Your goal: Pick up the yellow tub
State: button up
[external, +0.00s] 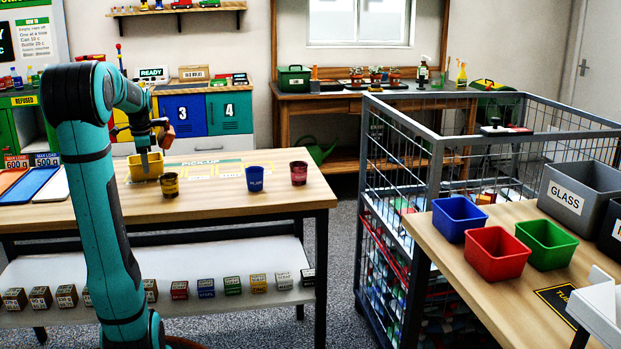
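The yellow tub (136,172) stands upright on the wooden table on the left, near its far side. My gripper (145,166) points down at the tub, and its fingers overlap the tub in the picture. I cannot tell whether the fingers touch the tub or are inside, behind or in front of its wall. The finger gap is too small to make out.
A wire cage (440,150) stands beyond the table's right end.

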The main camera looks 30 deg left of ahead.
jog(key=shift+f, duration=1.5)
jog(key=shift+w, duration=0.1)
grip_shut()
